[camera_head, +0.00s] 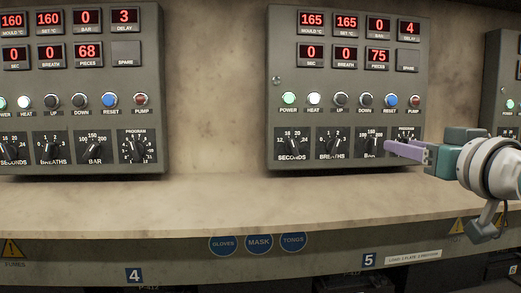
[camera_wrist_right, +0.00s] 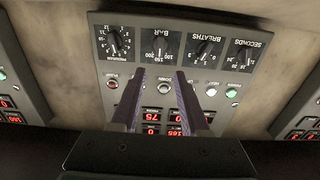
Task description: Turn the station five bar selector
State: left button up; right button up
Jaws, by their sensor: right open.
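The station five bar selector (camera_head: 371,144) is a black knob with a white pointer on the right panel's bottom row, labelled BAR. It also shows in the right wrist view (camera_wrist_right: 159,52), upside down, with the scale 100, 150, 200 around it. My right gripper (camera_head: 388,147) comes in from the right with its purple fingers in front of the panel, just right of the bar knob. In the right wrist view the two fingers (camera_wrist_right: 159,76) are apart with nothing between them, and the bar knob lies beyond the gap. My left gripper is not in view.
The breaths knob (camera_head: 331,145) stands left of the bar knob; the program knob (camera_head: 405,134) is partly hidden behind my right gripper. A row of buttons (camera_head: 340,99) runs above. The ledge (camera_head: 250,200) below is clear. The station four panel (camera_head: 78,90) is at left.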

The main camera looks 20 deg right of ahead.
aim_at(376, 139)
jog(key=p+x, duration=0.1)
jog(key=x, duration=0.7)
jog(key=shift+w+d, duration=0.15)
jog(key=shift+w, duration=0.2)
grip_shut()
